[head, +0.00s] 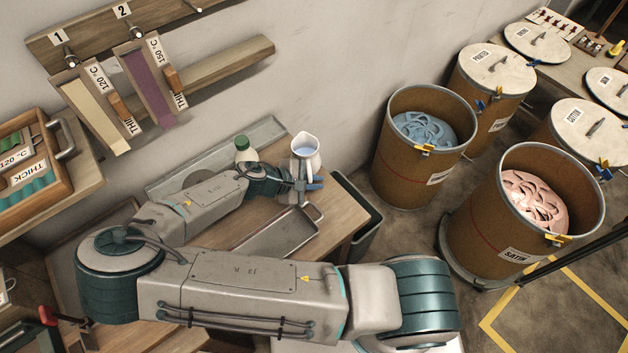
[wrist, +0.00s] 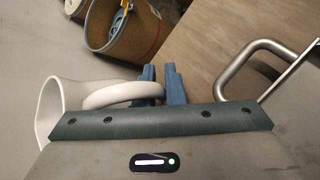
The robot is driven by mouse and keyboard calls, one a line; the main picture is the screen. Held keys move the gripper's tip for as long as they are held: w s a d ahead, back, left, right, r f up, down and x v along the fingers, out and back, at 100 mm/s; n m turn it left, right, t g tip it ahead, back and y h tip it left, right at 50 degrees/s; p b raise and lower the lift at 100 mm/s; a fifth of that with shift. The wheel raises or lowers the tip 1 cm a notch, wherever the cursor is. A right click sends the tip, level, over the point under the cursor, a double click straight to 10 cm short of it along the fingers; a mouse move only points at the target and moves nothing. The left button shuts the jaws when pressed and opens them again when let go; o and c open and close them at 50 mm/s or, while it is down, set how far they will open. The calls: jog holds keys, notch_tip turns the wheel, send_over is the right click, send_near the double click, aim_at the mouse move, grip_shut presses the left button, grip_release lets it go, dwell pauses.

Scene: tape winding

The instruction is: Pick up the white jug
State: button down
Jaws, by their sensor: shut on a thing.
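The white jug (head: 306,152) is at the far end of my arm in the head view, near the back right corner of the wooden table, with pale blue inside its mouth. In the wrist view the jug (wrist: 62,100) shows at the left, with its handle reaching right to the blue fingers. My gripper (wrist: 165,88) is shut on the jug's handle. In the head view my gripper (head: 312,184) is small beside the jug. I cannot tell whether the jug's base touches the table.
A metal tray (head: 275,232) with a handle lies on the table in front of the jug. A green-capped bottle (head: 243,146) stands left of it. Open drums with blue (head: 392,150) and pink (head: 476,228) contents stand to the right. A wall rack (head: 200,78) hangs behind.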

aim_at(310, 175)
jog(key=shift+r, duration=0.6)
jog(key=shift+s+d+r+b, duration=0.1)
jog(key=shift+d+r+b, duration=0.1)
jog(key=shift+r, duration=0.45)
jog(key=shift+d+r+b, duration=0.1)
jog(key=shift+r+b, duration=0.05)
jog(key=shift+r, duration=0.45)
jog(key=s+d+r, duration=0.4)
jog(key=d+r, duration=0.2)
jog(key=d, duration=0.4)
jog(key=shift+s+r+b, duration=0.2)
jog(key=shift+r+b, duration=0.1)
jog(key=shift+b, duration=0.15)
jog(key=shift+d, duration=0.1)
